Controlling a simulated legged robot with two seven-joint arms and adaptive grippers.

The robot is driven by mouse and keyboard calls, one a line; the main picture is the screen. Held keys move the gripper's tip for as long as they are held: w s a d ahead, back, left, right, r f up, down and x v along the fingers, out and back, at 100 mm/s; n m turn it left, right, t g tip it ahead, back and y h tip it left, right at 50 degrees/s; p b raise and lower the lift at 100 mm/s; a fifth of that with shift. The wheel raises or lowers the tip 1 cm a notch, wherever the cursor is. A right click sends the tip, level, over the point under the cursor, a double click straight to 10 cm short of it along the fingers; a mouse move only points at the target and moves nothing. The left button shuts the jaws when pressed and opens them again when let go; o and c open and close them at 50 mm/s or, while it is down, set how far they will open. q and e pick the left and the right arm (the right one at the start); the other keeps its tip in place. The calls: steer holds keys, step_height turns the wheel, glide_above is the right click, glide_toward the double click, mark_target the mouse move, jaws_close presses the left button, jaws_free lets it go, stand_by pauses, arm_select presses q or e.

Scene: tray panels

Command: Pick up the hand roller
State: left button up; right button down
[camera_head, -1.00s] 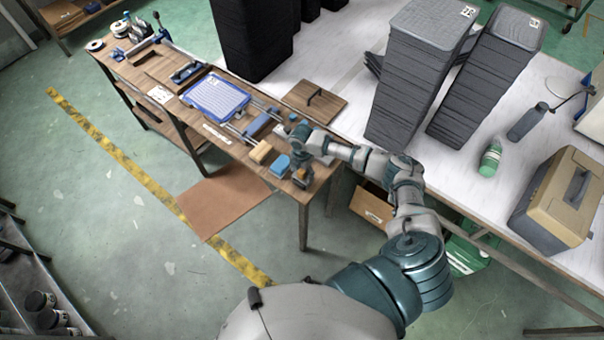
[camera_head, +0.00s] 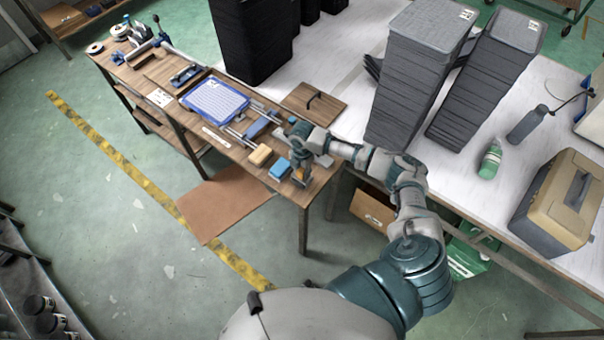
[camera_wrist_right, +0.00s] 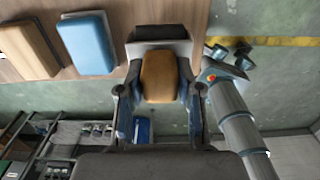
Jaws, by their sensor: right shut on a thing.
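The hand roller (camera_wrist_right: 159,77) lies between the fingers of my right gripper (camera_wrist_right: 158,97) in the right wrist view. Its tan body shows there, with a dark and grey part beyond it. My right gripper is shut on the roller. In the head view, my right gripper (camera_head: 301,158) is over the near right corner of the wooden workbench (camera_head: 262,183), with the hand roller (camera_head: 301,176) below it, partly hidden. I cannot tell whether the roller touches the bench. My left gripper is not in view.
A blue block (camera_head: 280,168) and a tan block (camera_head: 260,155) lie left of the roller. A blue tray (camera_head: 214,98) is farther back on the bench. A white table (camera_head: 395,160) with grey tray stacks (camera_head: 415,80) stands to the right.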

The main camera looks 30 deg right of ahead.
steer(key=s+a+r, duration=0.1)
steer(key=s+a, duration=0.1)
steer(key=s, duration=0.5)
steer(key=s+a+r, duration=0.1)
steer(key=s+a, duration=0.2)
steer(key=s, duration=0.5)
steer(key=shift+a+r, duration=0.2)
steer(key=shift+r, duration=0.05)
